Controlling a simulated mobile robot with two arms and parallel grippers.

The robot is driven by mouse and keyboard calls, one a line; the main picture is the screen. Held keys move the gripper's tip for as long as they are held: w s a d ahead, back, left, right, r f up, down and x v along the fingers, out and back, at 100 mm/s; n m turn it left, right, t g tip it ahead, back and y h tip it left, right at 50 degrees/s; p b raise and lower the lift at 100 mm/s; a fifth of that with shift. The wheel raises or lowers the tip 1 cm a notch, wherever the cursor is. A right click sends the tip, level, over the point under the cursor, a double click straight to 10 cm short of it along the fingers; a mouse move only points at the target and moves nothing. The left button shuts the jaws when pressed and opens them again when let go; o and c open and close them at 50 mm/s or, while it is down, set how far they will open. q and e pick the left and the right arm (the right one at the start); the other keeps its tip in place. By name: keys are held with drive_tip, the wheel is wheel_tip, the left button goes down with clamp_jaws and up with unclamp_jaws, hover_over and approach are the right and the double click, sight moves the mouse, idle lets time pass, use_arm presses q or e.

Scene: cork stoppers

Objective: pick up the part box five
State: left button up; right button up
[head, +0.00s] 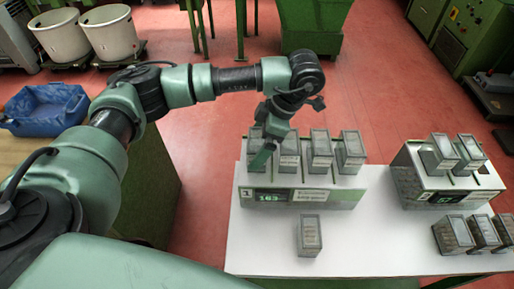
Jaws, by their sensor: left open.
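Several clear grey part boxes stand in view, and no number five can be read on any of them. One part box (309,236) stands alone on the white table (270,245), in front of the left station (343,196). A row of part boxes (320,150) stands on top of that station. My left gripper (262,158) is open over the left end of this row, in front of the leftmost boxes and partly hiding them. I cannot tell whether it touches one. My right gripper is not in view.
A second station (425,192) at the right carries more part boxes (439,154). Further boxes (453,234) stand at the table's right front. A blue crate (45,108) is at the far left.

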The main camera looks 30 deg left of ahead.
use_arm(q)
drive_tip(key=shift+p+x, duration=0.5)
drive_tip(key=shift+x, duration=1.65)
drive_tip(key=shift+w+r, duration=0.1)
drive_tip(key=shift+w, duration=0.15)
drive_tip(key=c, duration=1.5)
